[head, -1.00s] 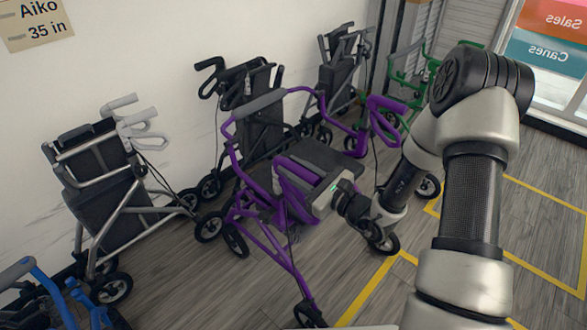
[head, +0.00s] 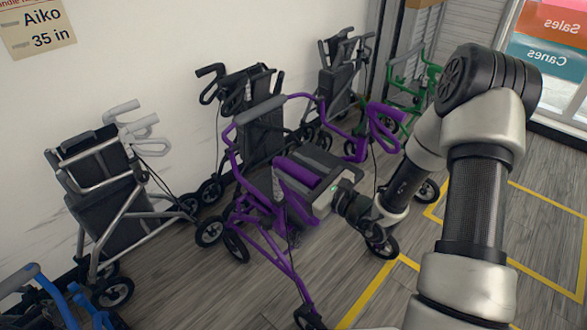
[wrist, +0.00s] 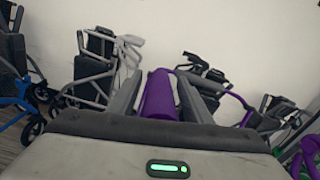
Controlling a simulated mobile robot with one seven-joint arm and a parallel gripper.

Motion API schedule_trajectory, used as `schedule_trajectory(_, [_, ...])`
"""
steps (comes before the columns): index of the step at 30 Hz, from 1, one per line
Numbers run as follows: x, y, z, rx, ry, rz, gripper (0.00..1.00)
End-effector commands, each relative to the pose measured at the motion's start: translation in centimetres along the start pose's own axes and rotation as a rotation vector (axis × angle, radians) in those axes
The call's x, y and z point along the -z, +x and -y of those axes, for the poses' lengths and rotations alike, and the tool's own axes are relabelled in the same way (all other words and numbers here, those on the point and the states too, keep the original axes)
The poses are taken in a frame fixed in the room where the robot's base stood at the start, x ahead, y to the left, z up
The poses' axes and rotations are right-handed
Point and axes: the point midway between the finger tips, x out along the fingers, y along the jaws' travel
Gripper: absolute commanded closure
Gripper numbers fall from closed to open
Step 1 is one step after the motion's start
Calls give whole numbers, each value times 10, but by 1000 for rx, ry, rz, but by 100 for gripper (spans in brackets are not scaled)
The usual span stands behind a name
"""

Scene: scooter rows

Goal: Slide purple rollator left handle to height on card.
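The purple rollator (head: 262,240) stands mid-picture in the head view, its seat and frame facing the wall. Its near purple handle grip (head: 298,172) is at my gripper (head: 305,190). In the wrist view this grip (wrist: 159,97) lies between the two grey fingers of my gripper (wrist: 159,75), one on each side. Slim gaps seem to show beside it, and I cannot tell whether the fingers press on it. The lower end of the grip is hidden by my gripper body. The far handle (head: 384,125) has a looped brake lever. The card (head: 38,28) on the wall reads "Aiko" and "35 in".
A silver-framed rollator (head: 105,215) stands left and a blue one (head: 60,300) at the lower left corner. A black rollator (head: 258,130), a grey one (head: 340,80) and a green one (head: 412,85) stand behind. Floor with yellow lines (head: 375,290) is open at front right.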

Motion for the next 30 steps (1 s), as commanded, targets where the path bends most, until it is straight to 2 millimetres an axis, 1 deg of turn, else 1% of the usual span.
schedule_trajectory(4, [0, -4, 0, 1, 1, -2, 55])
schedule_trajectory(8, [1, -19, 2, 4, 0, -4, 55])
schedule_trajectory(11, [0, -40, 2, 5, 2, -4, 55])
schedule_trajectory(21, [0, -123, 2, 6, 2, -3, 55])
schedule_trajectory(24, [0, -143, 1, 5, 1, -3, 55])
schedule_trajectory(27, [0, -158, 1, 3, 1, -1, 55])
schedule_trajectory(30, [0, -168, 0, 1, 1, -1, 55])
